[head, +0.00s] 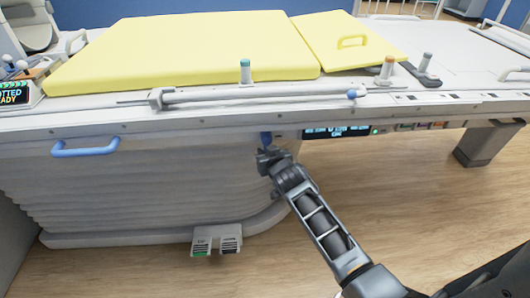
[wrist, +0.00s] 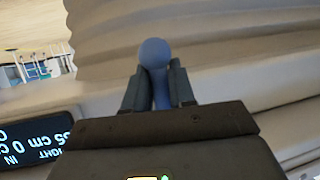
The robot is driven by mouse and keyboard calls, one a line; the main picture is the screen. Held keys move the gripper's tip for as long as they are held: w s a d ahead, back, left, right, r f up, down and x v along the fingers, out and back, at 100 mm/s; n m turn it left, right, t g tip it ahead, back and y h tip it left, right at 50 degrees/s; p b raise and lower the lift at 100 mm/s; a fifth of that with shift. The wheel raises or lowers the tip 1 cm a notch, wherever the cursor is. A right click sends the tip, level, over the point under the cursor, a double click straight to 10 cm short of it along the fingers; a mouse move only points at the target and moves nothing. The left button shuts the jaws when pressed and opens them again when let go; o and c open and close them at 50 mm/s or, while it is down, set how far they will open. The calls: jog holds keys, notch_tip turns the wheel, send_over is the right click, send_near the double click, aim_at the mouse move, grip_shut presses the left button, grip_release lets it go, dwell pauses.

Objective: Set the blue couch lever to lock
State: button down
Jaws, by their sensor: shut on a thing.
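The blue couch lever (head: 265,138) hangs below the near edge of the couch (head: 225,128), just left of the dark display. In the wrist view the lever (wrist: 154,53) has a rounded blue knob and stands between my two fingers. My gripper (head: 267,157) is at the lever's lower part, and in the wrist view my gripper (wrist: 158,88) is shut on it. The fingers hide part of the lever's shaft. I cannot read any lock marking beside it.
A lit display (head: 336,132) is right of the lever under the couch edge. A blue handle (head: 85,148) is at the left. Two foot pedals (head: 217,240) stand low by the pleated base (head: 140,195). The wooden floor at the right is mostly clear.

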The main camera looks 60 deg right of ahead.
jog(key=shift+f, duration=0.1)
dwell(0.3)
jog(key=c, duration=1)
grip_release()
jog(key=shift+c, duration=0.2)
jog(key=shift+s, duration=0.1)
jog(key=v, duration=0.7)
jog(key=shift+s+a+r, duration=0.2)
jog(key=shift+r, duration=0.05)
